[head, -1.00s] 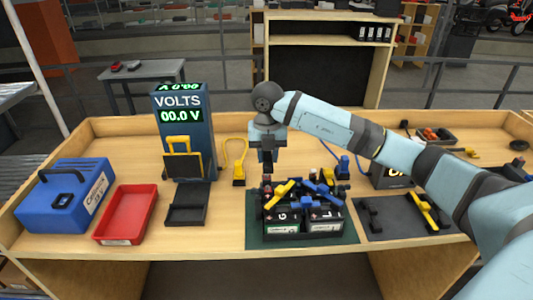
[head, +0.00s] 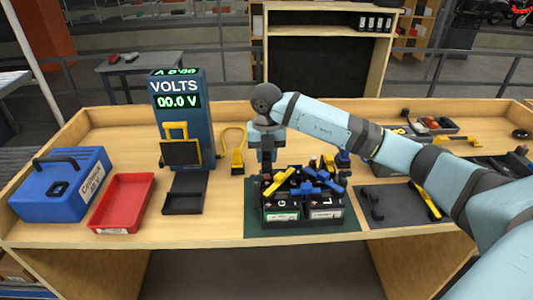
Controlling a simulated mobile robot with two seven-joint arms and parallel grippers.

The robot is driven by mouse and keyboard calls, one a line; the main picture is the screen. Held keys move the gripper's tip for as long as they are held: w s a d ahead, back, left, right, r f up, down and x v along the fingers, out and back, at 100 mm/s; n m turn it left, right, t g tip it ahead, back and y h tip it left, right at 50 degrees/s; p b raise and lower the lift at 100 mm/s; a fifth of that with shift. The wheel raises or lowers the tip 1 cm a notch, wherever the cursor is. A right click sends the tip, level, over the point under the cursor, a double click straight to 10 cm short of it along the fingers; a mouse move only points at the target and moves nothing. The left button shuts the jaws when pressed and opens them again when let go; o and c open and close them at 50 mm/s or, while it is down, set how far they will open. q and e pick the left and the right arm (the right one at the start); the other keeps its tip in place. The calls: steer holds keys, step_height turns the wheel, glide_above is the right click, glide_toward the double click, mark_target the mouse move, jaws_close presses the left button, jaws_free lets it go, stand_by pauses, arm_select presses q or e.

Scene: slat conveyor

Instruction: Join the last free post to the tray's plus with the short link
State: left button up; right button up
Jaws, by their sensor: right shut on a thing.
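The battery tray (head: 303,220) stands on the dark green mat (head: 253,226), with black batteries marked G and L. A yellow link (head: 279,180) lies slanted across its left part, and blue links (head: 320,181) lie on its right part. Small posts with dark and red tops show among them. My right gripper (head: 267,170) points down over the tray's back left corner, close to the post tops. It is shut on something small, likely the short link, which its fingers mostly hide. I cannot tell whether that piece touches a post. My left gripper is not in view.
Left of the tray are the voltmeter (head: 180,120) reading 00.0 V, a black holder (head: 184,200), a red bin (head: 122,203) and a blue case (head: 62,185). A dark mat (head: 398,213) with a yellow-handled tool (head: 427,202) lies right.

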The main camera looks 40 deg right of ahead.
steer(key=shift+f+b, duration=0.75)
steer(key=shift+f, duration=0.45)
steer(key=o, duration=1)
step_height(320, 180, up, 14)
steer(key=shift+b, duration=0.4)
